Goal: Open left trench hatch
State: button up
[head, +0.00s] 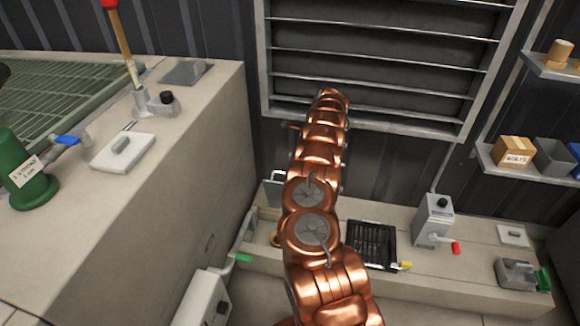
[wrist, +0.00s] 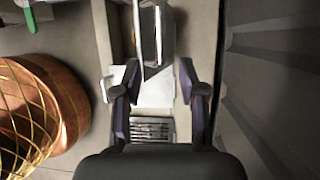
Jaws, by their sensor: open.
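In the head view, a small grey plate (head: 273,188) stands tilted up at the back of an opening (head: 266,228) at the left end of the low trench bench; it looks like the left hatch, raised. A brass-coloured part shows inside the opening. In the wrist view, a metal-edged piece (wrist: 156,40) with a dark face lies just beyond my fingertips, beside a pale flat plate (wrist: 152,88). My gripper (wrist: 160,70) is open, its two fingers apart with nothing held. Contact with the metal piece cannot be told. My arm hides the gripper and mid-trench in the head view.
A black slatted grate (head: 372,245) is right of my arm; slats also show between my fingers (wrist: 152,130). A grey box with a red-tipped lever (head: 434,222) stands beyond it. A green-handled lever (head: 240,258) is near the opening. A concrete block (head: 190,150) bounds the left.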

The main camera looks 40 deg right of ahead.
jog(key=shift+v, duration=1.55)
